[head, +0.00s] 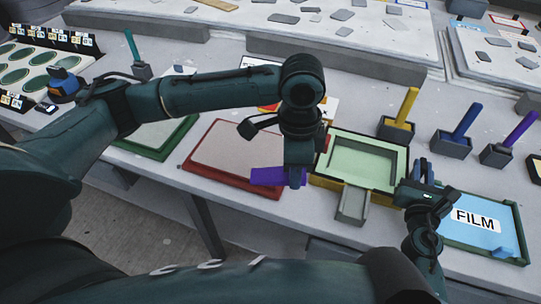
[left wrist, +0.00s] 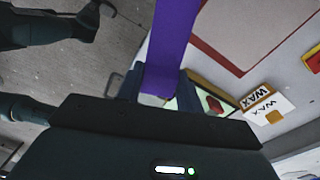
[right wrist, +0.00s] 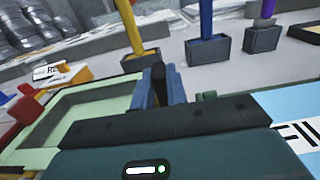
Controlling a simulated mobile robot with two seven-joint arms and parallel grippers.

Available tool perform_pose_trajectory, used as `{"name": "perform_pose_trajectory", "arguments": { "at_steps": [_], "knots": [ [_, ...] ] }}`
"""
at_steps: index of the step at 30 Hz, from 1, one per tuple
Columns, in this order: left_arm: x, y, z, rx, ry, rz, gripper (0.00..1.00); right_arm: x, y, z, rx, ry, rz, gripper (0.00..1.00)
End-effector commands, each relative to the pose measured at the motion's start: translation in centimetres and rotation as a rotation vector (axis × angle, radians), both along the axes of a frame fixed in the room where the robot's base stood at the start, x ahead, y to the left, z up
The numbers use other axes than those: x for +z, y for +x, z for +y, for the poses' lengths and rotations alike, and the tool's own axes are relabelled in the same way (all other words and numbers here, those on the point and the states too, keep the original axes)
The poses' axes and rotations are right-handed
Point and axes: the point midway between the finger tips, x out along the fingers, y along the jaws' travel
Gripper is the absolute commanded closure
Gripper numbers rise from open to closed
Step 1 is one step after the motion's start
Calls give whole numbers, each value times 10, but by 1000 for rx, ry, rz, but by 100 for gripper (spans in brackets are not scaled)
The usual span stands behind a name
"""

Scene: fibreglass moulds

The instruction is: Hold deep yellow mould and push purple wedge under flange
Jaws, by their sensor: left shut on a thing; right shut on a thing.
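The purple wedge (head: 268,177) is in my left gripper (head: 297,175), which is shut on it. In the left wrist view the wedge (left wrist: 172,40) sticks out beyond the fingers. In the head view it points left, over the front right corner of a red-edged board. The deep yellow mould (head: 388,196) is just right of my left gripper, with a pale green moulded piece and its flange (head: 345,178) on top. The wedge is apart from this flange. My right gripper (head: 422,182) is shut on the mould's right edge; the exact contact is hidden.
A grey block (head: 352,205) juts from the mould's front. A blue FILM tray (head: 480,225) lies to the right. Behind stand grey holders with yellow (head: 407,105), blue (head: 466,122) and purple (head: 520,130) handles. The red-edged board (head: 235,155) lies left.

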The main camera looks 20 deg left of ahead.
Motion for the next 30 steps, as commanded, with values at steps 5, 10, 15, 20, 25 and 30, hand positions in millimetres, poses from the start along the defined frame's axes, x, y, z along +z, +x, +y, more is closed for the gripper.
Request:
{"name": "perform_pose_trajectory", "arguments": {
  "at_steps": [5,10,15,20,25,30],
  "knots": [
    [-4,0,-36,-454,-13,-11,86,-1,0,0,0,0,1,100],
    [-8,-4,-69,-893,-18,-23,86,-1,0,0,0,0,1,100],
    [-11,-9,-99,-1318,-16,-33,86,-1,0,0,0,0,1,100],
    [-13,-14,-121,-1638,-10,-39,86,-1,0,0,0,0,1,100],
    [-13,-17,-134,-1832,-5,-42,86,-1,0,0,0,0,1,100],
    [-14,-18,-138,-1891,-4,-42,86,-1,0,0,0,0,1,100]
  ]
}}
